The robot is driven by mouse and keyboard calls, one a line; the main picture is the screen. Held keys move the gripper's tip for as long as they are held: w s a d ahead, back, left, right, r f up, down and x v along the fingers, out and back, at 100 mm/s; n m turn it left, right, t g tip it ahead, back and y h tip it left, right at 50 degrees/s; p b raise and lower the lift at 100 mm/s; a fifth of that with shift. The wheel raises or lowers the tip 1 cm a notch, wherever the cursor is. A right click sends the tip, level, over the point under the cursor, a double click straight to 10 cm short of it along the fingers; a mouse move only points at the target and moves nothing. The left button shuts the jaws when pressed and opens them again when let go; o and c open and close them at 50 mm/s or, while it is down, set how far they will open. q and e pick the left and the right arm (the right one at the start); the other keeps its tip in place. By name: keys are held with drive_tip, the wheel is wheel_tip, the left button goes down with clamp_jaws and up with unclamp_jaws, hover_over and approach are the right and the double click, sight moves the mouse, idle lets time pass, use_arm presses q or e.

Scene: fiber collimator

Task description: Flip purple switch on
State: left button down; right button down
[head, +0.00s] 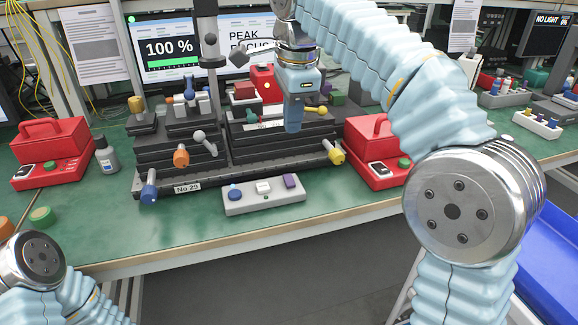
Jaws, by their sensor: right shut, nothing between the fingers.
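The purple switch (290,181) sits at the right end of a light grey control box (258,205) near the front edge of the green table. A white rocker switch (263,187) and a blue round knob (235,193) are on the same box. I cannot tell which way the purple switch is set. My right gripper (293,128) points down, shut and empty, in front of the black stage. In the picture it is above the purple switch, clearly apart from it. Only part of my left arm shows at the lower left; its gripper is out of view.
The black stage assembly (185,155) with coloured knobs stands just behind the control box. Red cases stand at the left (52,150) and right (375,150). A grey bottle (107,158) is left of the stage. A monitor (168,48) reads 100 %.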

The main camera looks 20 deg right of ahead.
sight(289, 177)
drive_tip(key=f, duration=0.4)
drive_tip(key=w+f+b, duration=0.1)
drive_tip(key=f, duration=0.2)
drive_tip(key=w+f+b, duration=0.1)
drive_tip(key=f, duration=0.3)
drive_tip(key=shift+f, duration=0.6)
